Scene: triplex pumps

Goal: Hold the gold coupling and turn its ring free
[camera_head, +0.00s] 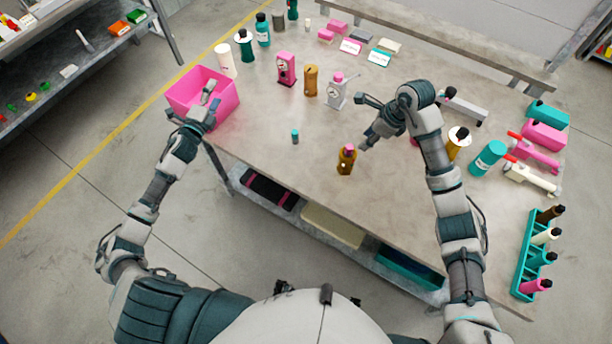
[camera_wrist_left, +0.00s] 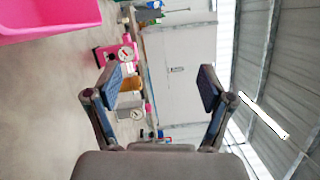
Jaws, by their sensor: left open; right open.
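A gold bottle-shaped piece with a pink top (camera_head: 346,161) stands upright near the front middle of the table; I take it for the gold coupling. My right gripper (camera_head: 364,123) is open and empty, behind and a little right of it, apart from it. My left gripper (camera_head: 205,100) is at the pink bin at the table's left end, over it in the head view. In the left wrist view my left gripper (camera_wrist_left: 160,88) is open, with nothing between its fingers. Whether the pink top is a ring is too small to tell.
The pink bin (camera_head: 185,88) stands at the left. A small teal piece (camera_head: 295,136) stands left of the gold piece. A pink pump (camera_head: 286,68), a gold cylinder (camera_head: 311,80) and a white pump (camera_head: 337,92) stand behind. A teal rack (camera_head: 527,255) is at the right.

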